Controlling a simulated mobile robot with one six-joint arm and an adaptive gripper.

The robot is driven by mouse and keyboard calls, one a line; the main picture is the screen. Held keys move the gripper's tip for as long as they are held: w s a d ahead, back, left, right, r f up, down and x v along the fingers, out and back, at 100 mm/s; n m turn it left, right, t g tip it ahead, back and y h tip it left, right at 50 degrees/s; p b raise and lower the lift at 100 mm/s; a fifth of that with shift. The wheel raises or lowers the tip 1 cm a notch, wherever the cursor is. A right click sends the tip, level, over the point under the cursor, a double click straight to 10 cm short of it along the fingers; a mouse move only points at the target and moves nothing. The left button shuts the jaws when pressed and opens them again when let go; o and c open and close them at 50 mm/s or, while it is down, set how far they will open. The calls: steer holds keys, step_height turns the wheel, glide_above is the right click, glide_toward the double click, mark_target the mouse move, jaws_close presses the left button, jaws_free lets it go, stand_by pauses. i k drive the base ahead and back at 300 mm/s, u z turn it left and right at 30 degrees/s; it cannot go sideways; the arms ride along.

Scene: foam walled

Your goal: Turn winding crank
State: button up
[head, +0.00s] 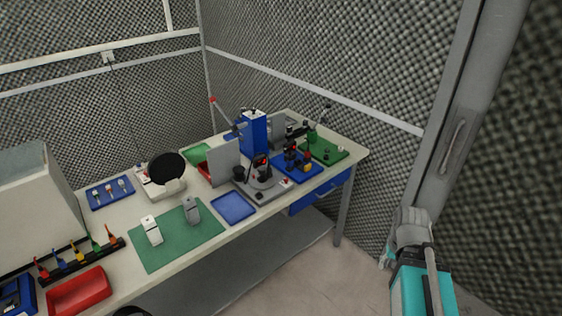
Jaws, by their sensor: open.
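A small dark machine with a round top and a red detail (262,172) stands on a grey base plate on the workbench. The winding crank may be on it, but I cannot make out its handle at this size. My gripper (408,232) appears as the grey end of my turquoise arm at the lower right. It is open and well apart from the bench, to the right of its near corner. Its fingertips are hard to make out, and I see nothing held in it.
The pale workbench (110,222) runs along the foam wall. A tall blue machine (254,134) stands behind the dark one, beside a grey upright panel (225,161). A blue tray (233,208) and green mat (160,248) lie to the left. Floor (318,272) shows clear at the bench's front.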

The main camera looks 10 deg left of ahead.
mark_target(261, 180)
steer(key=u, duration=0.05)
steer(key=i, duration=1)
steer(key=u, duration=0.65)
